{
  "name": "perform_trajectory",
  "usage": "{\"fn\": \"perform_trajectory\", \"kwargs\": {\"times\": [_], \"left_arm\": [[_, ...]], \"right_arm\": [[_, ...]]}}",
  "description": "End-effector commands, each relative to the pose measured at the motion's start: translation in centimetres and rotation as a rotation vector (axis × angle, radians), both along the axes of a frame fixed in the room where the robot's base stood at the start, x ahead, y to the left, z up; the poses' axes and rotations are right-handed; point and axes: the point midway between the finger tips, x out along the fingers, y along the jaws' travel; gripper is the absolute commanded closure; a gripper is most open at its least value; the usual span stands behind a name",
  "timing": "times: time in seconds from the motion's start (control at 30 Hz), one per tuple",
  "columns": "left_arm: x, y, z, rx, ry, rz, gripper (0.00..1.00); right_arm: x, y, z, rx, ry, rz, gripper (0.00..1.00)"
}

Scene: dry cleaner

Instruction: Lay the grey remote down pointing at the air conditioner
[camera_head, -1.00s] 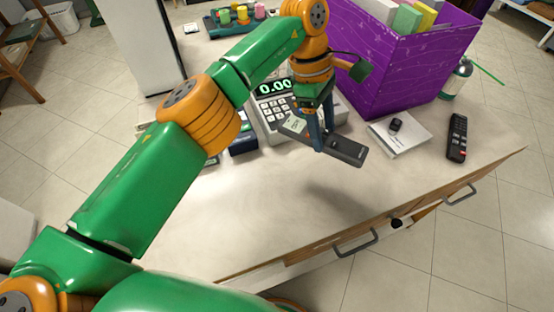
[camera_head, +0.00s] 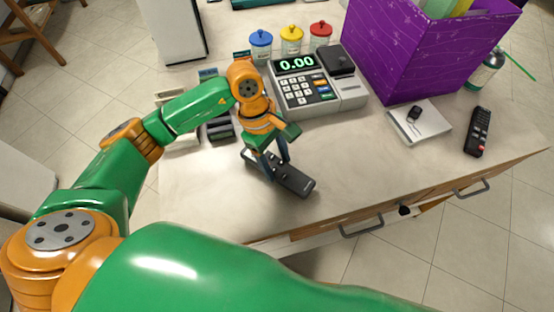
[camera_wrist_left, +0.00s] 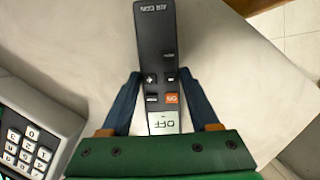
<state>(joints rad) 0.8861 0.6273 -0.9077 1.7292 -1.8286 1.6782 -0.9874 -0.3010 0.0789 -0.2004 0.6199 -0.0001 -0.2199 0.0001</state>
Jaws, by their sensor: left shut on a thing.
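My left gripper (camera_head: 272,165) is shut on the grey remote (camera_head: 297,182), with one finger on each long side. The remote is low over the bare front part of the counter, roughly flat; I cannot tell whether it touches the top. In the left wrist view the remote (camera_wrist_left: 156,50) lies lengthwise between the fingers (camera_wrist_left: 160,78), its buttons facing the camera. Its "AIR CON" label is at the far end and its "OFF" display is nearest the gripper. The air conditioner is not in view. My right gripper is not in view.
A cash register (camera_head: 305,92) stands behind the gripper, with a small card terminal (camera_head: 218,128) to the left. The counter's front (camera_head: 225,205) is clear.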

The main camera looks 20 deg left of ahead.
Motion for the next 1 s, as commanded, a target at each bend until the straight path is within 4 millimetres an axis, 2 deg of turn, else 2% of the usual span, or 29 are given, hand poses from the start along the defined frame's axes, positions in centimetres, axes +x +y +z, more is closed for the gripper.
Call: {"fn": "perform_trajectory", "kwargs": {"times": [0.03,0.13,0.43,0.47,0.57,0.83,0.9,1.0], "left_arm": [[-0.1,-0.1,-0.4,-0.002,0.005,0.001,1.00],[0.0,-0.1,-1.4,-0.002,-0.001,-0.001,1.00],[0.1,-0.1,-1.9,-0.002,-0.002,-0.001,1.00],[0.1,-0.1,-1.9,-0.001,-0.001,-0.002,0.36],[0.1,-0.1,-1.8,-0.001,-0.001,-0.002,0.09],[0.1,-0.1,-1.7,-0.001,-0.001,-0.002,0.08],[0.1,-0.1,-1.2,-0.001,-0.001,-0.002,0.08],[0.4,0.3,-0.2,-0.001,-0.006,0.000,0.08]], "right_arm": [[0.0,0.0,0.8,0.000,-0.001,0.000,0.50],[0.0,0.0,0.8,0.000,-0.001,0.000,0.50],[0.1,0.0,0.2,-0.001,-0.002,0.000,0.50],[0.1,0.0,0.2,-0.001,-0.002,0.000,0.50],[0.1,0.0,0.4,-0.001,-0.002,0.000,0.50],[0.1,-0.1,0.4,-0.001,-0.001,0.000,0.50],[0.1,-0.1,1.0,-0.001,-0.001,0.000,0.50],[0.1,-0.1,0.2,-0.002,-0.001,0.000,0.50]]}}
